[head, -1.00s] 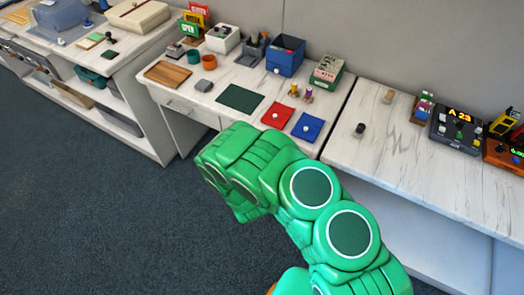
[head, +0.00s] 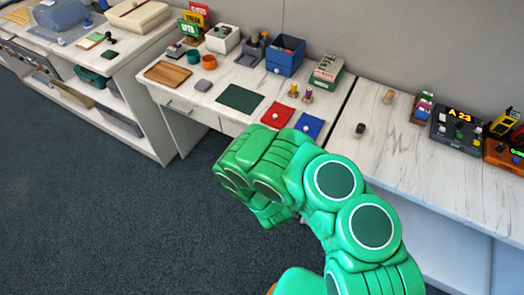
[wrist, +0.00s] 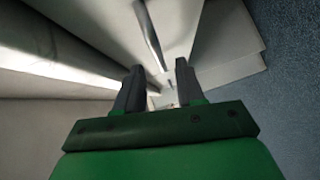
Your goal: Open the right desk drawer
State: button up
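The desk (head: 221,75) stands in the middle of the head view, with a pale drawer front and small handle (head: 172,103) at its left. The right part of the desk front, where the right drawer would be, is mostly hidden by my green arm. My gripper (wrist: 158,88) shows in the wrist view with two dark fingers apart and nothing clearly held. A grey bar like a drawer handle (wrist: 149,35) runs along a pale panel beyond and above the fingers. I cannot tell which drawer it belongs to, and no contact shows.
The desk top holds a green mat (head: 240,98), a red mat (head: 276,115), a blue mat (head: 308,126) and a blue box (head: 286,55). Another counter (head: 420,160) adjoins at the right. Shelving (head: 112,118) stands at the left. Dark carpet (head: 90,220) is clear.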

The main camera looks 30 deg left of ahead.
jog(key=shift+x, duration=2)
grip_shut()
